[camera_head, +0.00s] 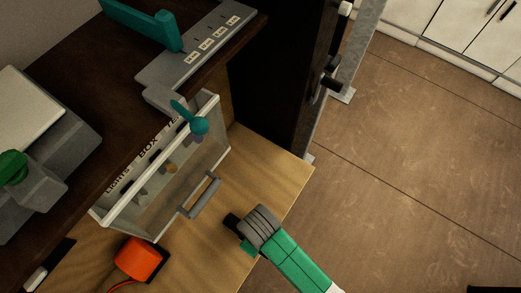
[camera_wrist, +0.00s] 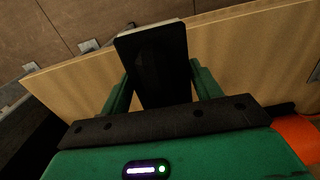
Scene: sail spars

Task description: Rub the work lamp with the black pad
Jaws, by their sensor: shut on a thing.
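The orange work lamp (camera_head: 140,258) sits on the light wood surface at the lower left in the head view. Its orange side also shows at the right edge of the wrist view (camera_wrist: 299,138). My gripper (camera_wrist: 160,88) is shut on the black pad (camera_wrist: 153,58), which stands out between the two green fingers and has a pale far edge. In the head view my gripper (camera_head: 240,233) is over the wood to the right of the lamp, apart from it. The pad (camera_head: 231,220) shows there only as a small dark piece.
A clear-fronted lights box (camera_head: 165,175) with a grey handle (camera_head: 200,195) stands behind the lamp. A teal lever (camera_head: 198,124) juts above it. The light wood surface (camera_head: 275,165) is bare to the right, ending at an edge above the floor. An orange cable trails from the lamp.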

